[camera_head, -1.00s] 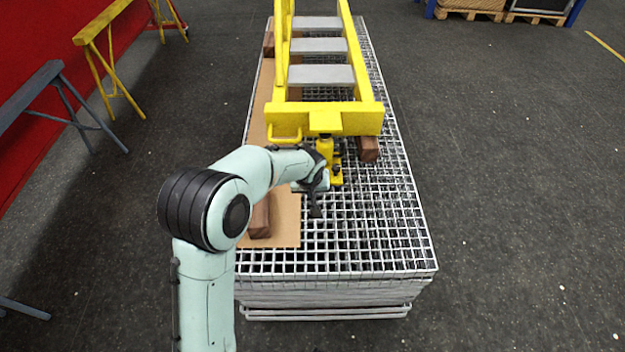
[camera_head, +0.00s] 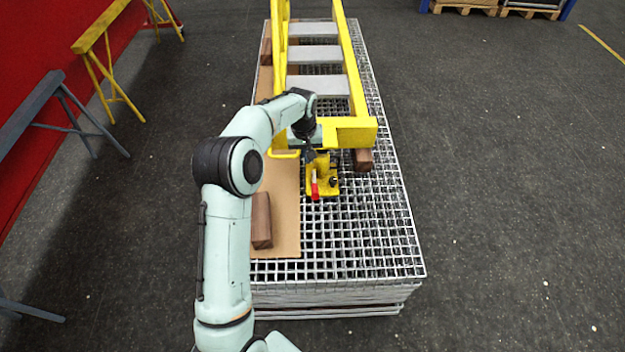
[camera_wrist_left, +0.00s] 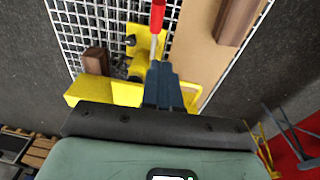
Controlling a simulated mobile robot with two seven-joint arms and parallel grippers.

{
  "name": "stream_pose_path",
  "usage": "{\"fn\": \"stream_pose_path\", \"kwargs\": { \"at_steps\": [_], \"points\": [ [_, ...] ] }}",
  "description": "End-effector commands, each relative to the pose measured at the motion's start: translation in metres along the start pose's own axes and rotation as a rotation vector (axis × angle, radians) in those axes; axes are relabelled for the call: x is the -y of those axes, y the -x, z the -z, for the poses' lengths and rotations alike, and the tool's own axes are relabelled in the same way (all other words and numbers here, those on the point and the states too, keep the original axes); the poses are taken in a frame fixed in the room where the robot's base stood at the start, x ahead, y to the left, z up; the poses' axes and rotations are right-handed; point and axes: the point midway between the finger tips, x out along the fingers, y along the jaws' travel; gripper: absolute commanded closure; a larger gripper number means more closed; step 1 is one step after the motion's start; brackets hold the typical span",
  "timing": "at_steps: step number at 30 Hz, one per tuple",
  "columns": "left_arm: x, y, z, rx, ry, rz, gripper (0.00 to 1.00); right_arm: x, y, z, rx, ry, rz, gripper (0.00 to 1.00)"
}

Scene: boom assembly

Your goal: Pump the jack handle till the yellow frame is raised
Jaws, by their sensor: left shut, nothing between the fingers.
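The yellow frame (camera_head: 350,132), ladder-like with grey steps, lies along the grating, its near crossbeam above the yellow jack (camera_head: 325,180). Whether the beam is clear of its supports cannot be told. The jack handle (camera_head: 315,190) has a red grip that points toward the near side. In the left wrist view, the red grip (camera_wrist_left: 157,14) and silver shaft (camera_wrist_left: 154,45) extend beyond my fingers. My left gripper (camera_head: 309,152) is shut and empty, above the jack by the crossbeam; its dark fingers (camera_wrist_left: 159,75) overlap the shaft's lower end in the wrist view. Contact is unclear. My right gripper is not in view.
Brown blocks lie on the grating, one at the near left (camera_head: 262,220) on a tan board (camera_head: 285,230) and one beside the crossbeam (camera_head: 363,160). Floor to the right is clear.

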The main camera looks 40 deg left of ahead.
Motion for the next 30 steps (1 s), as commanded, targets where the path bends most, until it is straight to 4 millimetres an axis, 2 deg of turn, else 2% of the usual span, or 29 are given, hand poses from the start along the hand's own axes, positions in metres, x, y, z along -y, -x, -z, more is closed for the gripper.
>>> {"fn": "stream_pose_path", "kwargs": {
  "at_steps": [4, 8, 20, 21, 25, 30],
  "points": [
    [0.0, -0.005, 0.0, 0.0, 0.0, 0.001, 1.0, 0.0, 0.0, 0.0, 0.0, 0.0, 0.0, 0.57],
    [0.0, -0.021, 0.0, 0.002, 0.0, 0.001, 1.0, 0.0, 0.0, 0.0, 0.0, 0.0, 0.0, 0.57],
    [-0.001, -0.103, 0.0, 0.001, 0.0, 0.0, 1.0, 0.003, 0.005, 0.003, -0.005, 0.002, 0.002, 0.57],
    [-0.002, -0.109, -0.005, 0.001, -0.002, 0.0, 1.0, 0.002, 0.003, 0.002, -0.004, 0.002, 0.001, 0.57],
    [-0.004, -0.124, -0.014, 0.001, -0.001, 0.001, 1.0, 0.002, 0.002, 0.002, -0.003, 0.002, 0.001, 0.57],
    [-0.006, -0.132, -0.019, -0.001, 0.0, 0.0, 1.0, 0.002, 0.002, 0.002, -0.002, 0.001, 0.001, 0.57]
  ]
}}
